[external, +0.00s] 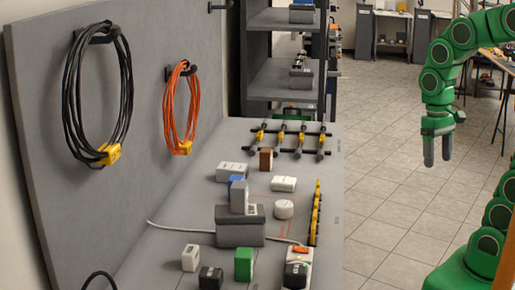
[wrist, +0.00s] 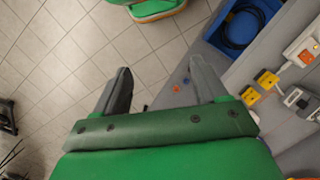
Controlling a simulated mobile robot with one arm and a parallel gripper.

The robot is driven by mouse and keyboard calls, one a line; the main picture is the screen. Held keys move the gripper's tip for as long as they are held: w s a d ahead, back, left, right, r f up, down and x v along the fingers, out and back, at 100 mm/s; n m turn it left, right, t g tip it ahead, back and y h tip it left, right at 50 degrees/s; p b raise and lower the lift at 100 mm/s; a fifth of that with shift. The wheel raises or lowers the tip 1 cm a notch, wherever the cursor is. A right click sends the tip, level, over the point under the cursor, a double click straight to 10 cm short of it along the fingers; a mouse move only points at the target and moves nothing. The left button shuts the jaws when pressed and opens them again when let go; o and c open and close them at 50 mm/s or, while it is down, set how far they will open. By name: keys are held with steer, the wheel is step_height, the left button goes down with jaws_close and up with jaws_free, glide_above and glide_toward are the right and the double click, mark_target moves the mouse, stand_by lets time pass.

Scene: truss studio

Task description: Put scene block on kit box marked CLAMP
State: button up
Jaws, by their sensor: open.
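My gripper (external: 437,156) hangs open and empty, fingers down, over the floor to the right of the bench. It also shows in the wrist view (wrist: 161,70), with nothing between the fingers. Several small blocks stand on the bench: a brown one (external: 266,157), a green one (external: 244,264), a white one (external: 190,258) and a black one (external: 210,279). A tall grey block (external: 238,198) stands at a dark grey box (external: 240,236); whether in or behind it I cannot tell. I cannot read any CLAMP mark or tell which block is the scene block.
White boxes (external: 284,184) and a round white item (external: 284,209) lie mid-bench. A clamp rack (external: 290,139) stands at the back, a yellow bar (external: 315,213) along the right edge. Coiled cables (external: 180,105) hang on the panel. A blue bin (wrist: 212,26) shows in the wrist view.

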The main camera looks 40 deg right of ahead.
steer(key=s+d+f+n, duration=0.1)
steer(key=s+d+f, duration=0.1)
steer(key=s, duration=0.4)
steer(key=shift+f, duration=0.15)
